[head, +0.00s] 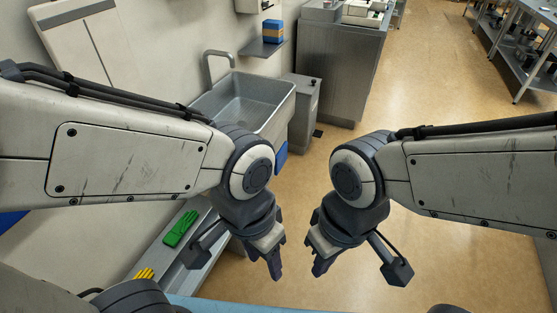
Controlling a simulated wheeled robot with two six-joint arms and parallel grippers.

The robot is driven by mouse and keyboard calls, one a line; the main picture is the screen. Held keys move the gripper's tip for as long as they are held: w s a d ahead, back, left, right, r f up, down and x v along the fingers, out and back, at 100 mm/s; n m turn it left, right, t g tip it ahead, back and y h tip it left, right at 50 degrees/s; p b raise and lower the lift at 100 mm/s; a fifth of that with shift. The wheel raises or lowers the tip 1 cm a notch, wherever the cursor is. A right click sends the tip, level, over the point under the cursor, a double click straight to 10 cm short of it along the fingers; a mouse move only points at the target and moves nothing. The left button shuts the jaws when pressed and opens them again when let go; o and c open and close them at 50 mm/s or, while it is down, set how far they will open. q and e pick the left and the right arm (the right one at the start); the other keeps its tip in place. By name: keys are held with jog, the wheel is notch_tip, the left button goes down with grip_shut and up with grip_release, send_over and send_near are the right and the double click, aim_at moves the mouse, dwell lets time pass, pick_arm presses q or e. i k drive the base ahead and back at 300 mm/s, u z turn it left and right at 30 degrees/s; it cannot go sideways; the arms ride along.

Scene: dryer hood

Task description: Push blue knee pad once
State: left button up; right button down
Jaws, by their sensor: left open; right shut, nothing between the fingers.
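A blue panel (281,157), likely the knee pad, shows at the front of the steel sink (274,101). My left arm's wrist hides part of it. My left gripper (272,258) points down in the lower middle of the view, nearer to me than the sink. It is open and empty. My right gripper (320,263) hangs just to the right of it, shut with nothing in it. Both grippers appear apart from the blue panel.
Green gloves (180,229) and yellow gloves (144,274) lie on a grey ledge along the left wall. A steel cabinet (335,70) stands beyond the sink. Metal shelving (520,45) is at the far right. The tan floor (440,95) between is clear.

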aim_at(281, 158)
jog(key=i, duration=1)
